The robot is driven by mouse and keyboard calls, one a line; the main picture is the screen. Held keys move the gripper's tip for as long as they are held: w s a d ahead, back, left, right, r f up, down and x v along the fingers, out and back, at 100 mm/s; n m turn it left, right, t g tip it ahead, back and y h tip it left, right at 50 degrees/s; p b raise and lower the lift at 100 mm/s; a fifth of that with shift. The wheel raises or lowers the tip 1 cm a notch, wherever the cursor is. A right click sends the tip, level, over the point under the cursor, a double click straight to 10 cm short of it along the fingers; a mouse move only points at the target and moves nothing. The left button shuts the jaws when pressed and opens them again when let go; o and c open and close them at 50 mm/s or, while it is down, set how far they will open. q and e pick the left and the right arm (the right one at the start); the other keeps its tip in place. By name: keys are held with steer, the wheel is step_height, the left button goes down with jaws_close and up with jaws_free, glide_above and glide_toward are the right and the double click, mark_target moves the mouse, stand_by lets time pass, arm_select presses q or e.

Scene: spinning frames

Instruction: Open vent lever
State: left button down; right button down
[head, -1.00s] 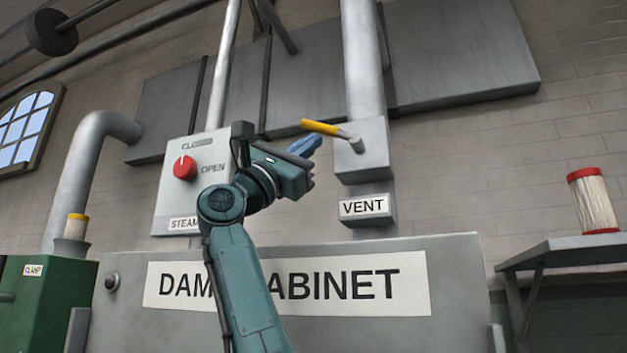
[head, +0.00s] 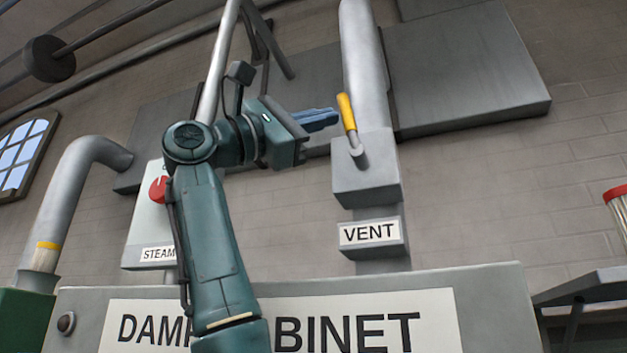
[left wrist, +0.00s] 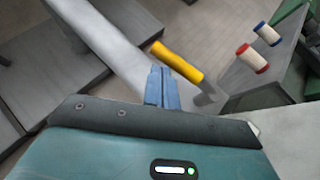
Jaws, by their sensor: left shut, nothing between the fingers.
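The vent lever (head: 347,112) has a yellow handle on a short grey arm and is pivoted on the grey vent box (head: 367,182). Its handle points almost straight up, tilted slightly left. A "VENT" label (head: 369,233) is below the box. My left gripper (head: 334,117) has its blue fingers shut and empty, with the tips just left of the handle. In the left wrist view the blue fingers (left wrist: 162,88) end right by the yellow handle (left wrist: 177,62). I cannot tell whether they touch it. My right gripper is not in view.
The damp cabinet (head: 495,300) stands in front, below the vent. A steam panel (head: 143,225) with a red knob (head: 158,190) is behind my left arm. A shelf (head: 590,285) with a red-capped spool (head: 620,212) is at the right.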

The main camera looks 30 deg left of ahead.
arm_select(q)
steer(key=shift+d+r, duration=0.3)
steer(key=shift+d, duration=0.05)
steer(key=shift+d+r, duration=0.1)
steer(key=shift+d, duration=0.05)
stand_by(0.3)
steer(key=shift+w, duration=0.1)
